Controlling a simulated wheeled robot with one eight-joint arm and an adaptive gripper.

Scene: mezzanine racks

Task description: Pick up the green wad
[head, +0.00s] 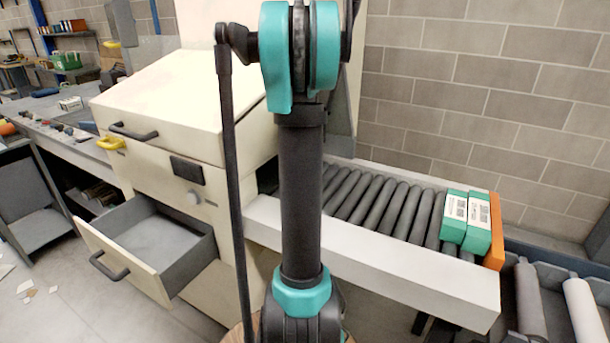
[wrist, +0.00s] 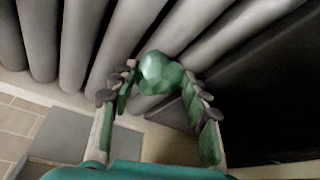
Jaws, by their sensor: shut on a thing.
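The green wad (wrist: 161,72) is a crumpled, faceted lump in the wrist view. It sits between the fingertips of my gripper (wrist: 160,88), which is shut on it. Grey rollers show behind the wad. I cannot tell how far it is from them. In the head view my own arm stands in the middle of the picture, and neither the wad nor my gripper can be seen there.
A roller conveyor (head: 382,200) runs right from a cream machine (head: 180,95), with teal-and-white boxes (head: 467,222) at its orange end stop (head: 495,232). An open drawer (head: 125,270) juts out at left. A block wall (head: 490,90) stands behind.

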